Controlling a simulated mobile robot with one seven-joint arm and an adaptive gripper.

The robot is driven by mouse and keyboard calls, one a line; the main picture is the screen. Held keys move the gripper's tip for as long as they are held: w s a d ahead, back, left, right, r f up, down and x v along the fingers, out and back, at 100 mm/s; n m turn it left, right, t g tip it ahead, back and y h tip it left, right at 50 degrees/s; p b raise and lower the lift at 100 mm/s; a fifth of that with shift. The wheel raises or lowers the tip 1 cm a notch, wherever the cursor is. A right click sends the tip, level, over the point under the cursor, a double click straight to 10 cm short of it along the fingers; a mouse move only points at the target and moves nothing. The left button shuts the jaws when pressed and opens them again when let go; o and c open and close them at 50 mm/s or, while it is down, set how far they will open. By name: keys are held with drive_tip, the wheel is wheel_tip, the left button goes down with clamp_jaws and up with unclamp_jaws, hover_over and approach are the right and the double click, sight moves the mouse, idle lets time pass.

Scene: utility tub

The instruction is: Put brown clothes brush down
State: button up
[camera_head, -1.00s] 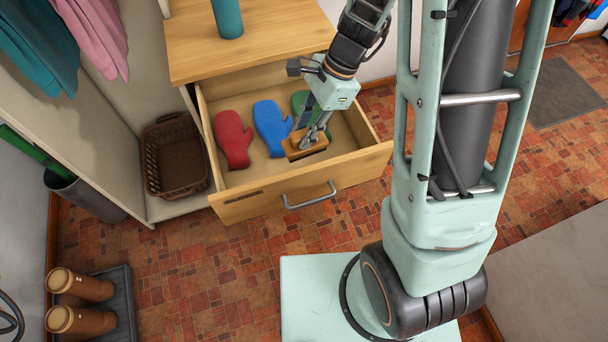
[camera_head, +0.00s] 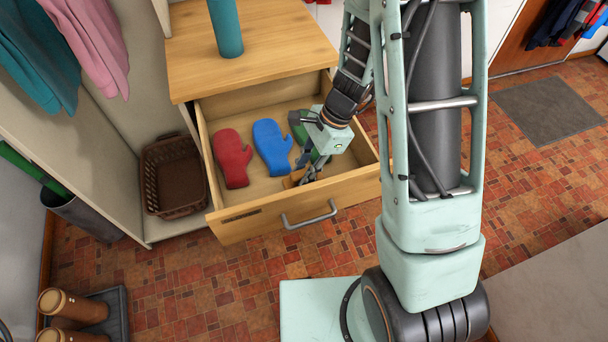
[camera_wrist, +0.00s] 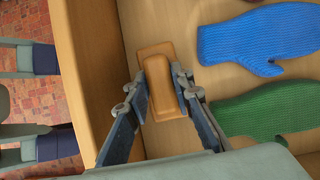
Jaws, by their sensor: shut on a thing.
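The brown clothes brush (camera_head: 290,180) is inside the open drawer (camera_head: 262,222), close behind its front panel. It is partly hidden by my fingers in the head view. In the wrist view the brush (camera_wrist: 155,66) lies lengthwise between the two fingers, over the drawer floor. My gripper (camera_head: 302,174) reaches down into the drawer and is shut on the brush, one finger on each side, as the wrist view also shows (camera_wrist: 160,88). I cannot tell for sure whether the brush touches the drawer floor.
A red mitten (camera_head: 232,158), a blue mitten (camera_head: 272,146) and a green mitten (camera_wrist: 270,108) lie in the drawer beside the brush. A teal cylinder (camera_head: 226,28) stands on the cabinet top. A brown basket (camera_head: 174,178) sits left of the drawer.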

drive_tip(key=shift+f, duration=0.7)
drive_tip(key=o, duration=1)
drive_tip(key=shift+f, duration=0.1)
drive_tip(key=shift+f, duration=0.2)
drive_tip(key=v, duration=0.7)
drive_tip(key=p+v, duration=0.1)
drive_tip(key=v, duration=0.3)
drive_tip(key=shift+s+a+r, duration=0.15)
drive_tip(key=shift+s+a, duration=0.05)
drive_tip(key=shift+s, duration=0.05)
